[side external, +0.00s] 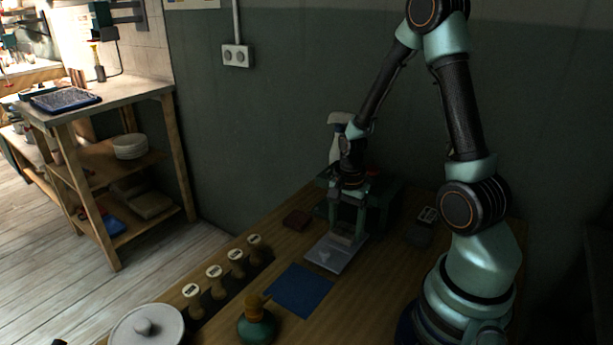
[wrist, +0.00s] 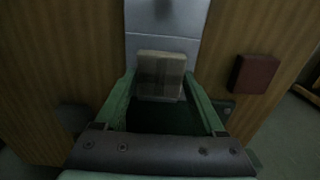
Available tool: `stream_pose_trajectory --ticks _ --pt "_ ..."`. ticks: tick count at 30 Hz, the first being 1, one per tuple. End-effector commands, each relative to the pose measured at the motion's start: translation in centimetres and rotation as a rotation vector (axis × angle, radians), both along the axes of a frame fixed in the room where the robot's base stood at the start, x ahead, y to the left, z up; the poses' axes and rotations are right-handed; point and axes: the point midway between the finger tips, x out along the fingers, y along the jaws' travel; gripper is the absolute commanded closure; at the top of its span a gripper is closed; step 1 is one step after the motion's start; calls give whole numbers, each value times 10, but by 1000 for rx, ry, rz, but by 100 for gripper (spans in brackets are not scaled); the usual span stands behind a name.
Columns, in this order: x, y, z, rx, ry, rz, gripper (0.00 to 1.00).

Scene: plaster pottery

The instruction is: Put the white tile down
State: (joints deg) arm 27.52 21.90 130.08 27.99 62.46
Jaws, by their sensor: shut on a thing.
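The white tile (wrist: 161,68) looks like a pale, beige-grey square in the dim light. In the wrist view it sits between the fingertips of my gripper (wrist: 160,78), which is shut on it. In the side view my gripper (side external: 347,232) points down with the tile low between its fingers, mostly hidden. The tile is over the near-wall end of a light grey plate (side external: 326,257), which also shows beyond the tile in the wrist view (wrist: 165,18). I cannot tell whether the tile touches the plate.
A dark red block (side external: 296,219) lies left of my gripper. A blue mat (side external: 301,289) lies flat and bare in front of the plate. Several stamps with round white tops (side external: 214,271) stand in a row. A green pot (side external: 257,325) and white lid (side external: 146,328) are nearest.

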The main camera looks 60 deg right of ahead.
Motion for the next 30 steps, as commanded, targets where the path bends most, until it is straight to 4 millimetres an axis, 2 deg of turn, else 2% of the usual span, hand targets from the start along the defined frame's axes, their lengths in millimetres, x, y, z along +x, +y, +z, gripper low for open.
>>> stream_pose_trajectory --ticks 2,3,4,13,17,30 --pt "0 0 -2 0 1 0 90" --pt "0 0 -2 0 0 0 13" --pt "0 0 -2 0 0 0 2" --pt "0 0 0 0 -1 0 0" --pt "1 0 10 -2 -3 0 0" --pt "1 -1 84 -3 -6 0 0"
